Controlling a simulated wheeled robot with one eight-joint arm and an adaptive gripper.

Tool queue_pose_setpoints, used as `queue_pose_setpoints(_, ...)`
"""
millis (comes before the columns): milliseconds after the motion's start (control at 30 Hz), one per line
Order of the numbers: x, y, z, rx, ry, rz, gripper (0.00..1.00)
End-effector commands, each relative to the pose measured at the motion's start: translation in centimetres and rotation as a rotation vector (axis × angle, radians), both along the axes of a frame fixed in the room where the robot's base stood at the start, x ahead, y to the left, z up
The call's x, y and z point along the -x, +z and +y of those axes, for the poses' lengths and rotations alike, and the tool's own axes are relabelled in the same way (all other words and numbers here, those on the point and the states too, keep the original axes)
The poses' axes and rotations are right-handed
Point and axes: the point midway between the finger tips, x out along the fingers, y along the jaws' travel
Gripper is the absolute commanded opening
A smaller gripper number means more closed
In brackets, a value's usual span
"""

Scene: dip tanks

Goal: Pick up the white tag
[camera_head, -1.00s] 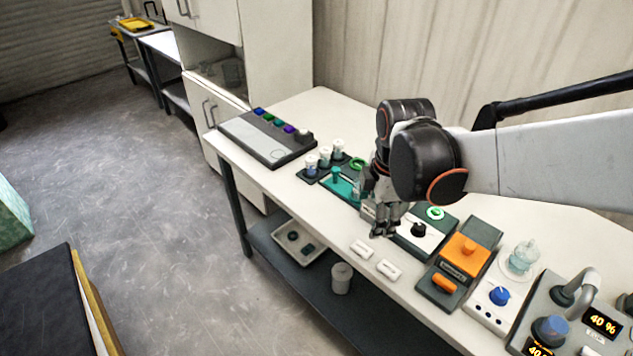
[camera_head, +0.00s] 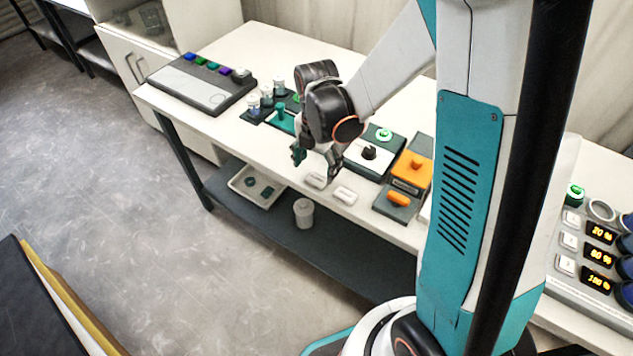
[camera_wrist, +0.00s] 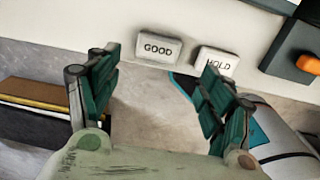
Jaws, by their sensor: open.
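Two white tags lie flat near the table's front edge. The left one, the GOOD tag (camera_head: 316,180), reads "GOOD" in the wrist view (camera_wrist: 158,47). The right one, the HOLD tag (camera_head: 345,195), reads "HOLD" in the wrist view (camera_wrist: 216,62), its lower left corner close to a fingertip and partly hidden. My gripper (camera_head: 317,161) is open and empty, above the table edge by the GOOD tag. In the wrist view the spread teal fingers (camera_wrist: 160,72) show the GOOD tag ahead between them, apart from both.
A black-and-white knob box (camera_head: 368,152) stands behind the tags. An orange-handled device (camera_head: 400,190) stands to their right. Small jars (camera_head: 267,95) and a teal piece (camera_head: 282,118) are at left. A tray (camera_head: 257,187) and a white canister (camera_head: 303,212) sit on the lower shelf.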

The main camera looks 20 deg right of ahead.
Motion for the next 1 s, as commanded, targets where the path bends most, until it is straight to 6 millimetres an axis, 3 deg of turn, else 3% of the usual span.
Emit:
queue_pose_setpoints(267, -0.1, -1.7, 0.1, 0.000, 0.000, 0.000, 0.73)
queue_pose_setpoints(533, -0.5, -5.5, 0.2, 0.000, -0.001, 0.000, 0.73)
queue_pose_setpoints(800, -0.4, -5.8, 0.2, -0.001, -0.001, 0.001, 0.73)
queue_pose_setpoints(1000, -0.4, -5.8, 0.2, -0.001, -0.001, 0.001, 0.32)
